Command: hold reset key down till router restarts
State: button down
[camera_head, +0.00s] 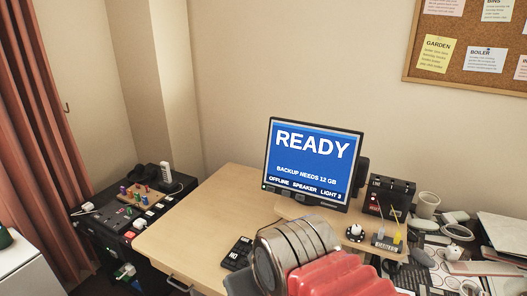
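A black box (389,196) stands on the desk just right of the monitor. It has a white label that seems to read LINE and a small red mark or light; it may be the router, but I cannot tell for sure. I cannot make out a reset key on it. The monitor (313,160) shows READY, BACKUP NEEDS 12 GB, OFFLINE, SPEAKER and LIGHT 3 on blue. My arm, with a banded grey joint and a red ribbed part, rises at the bottom centre and hides part of the desk. My gripper's fingers do not show.
A small black device (238,253) lies left of my arm. A black cabinet (110,240) with coloured pieces stands left. The desk's left part (200,220) is clear.

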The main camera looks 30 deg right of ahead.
aim_at(373, 208)
jog(key=z, duration=1.75)
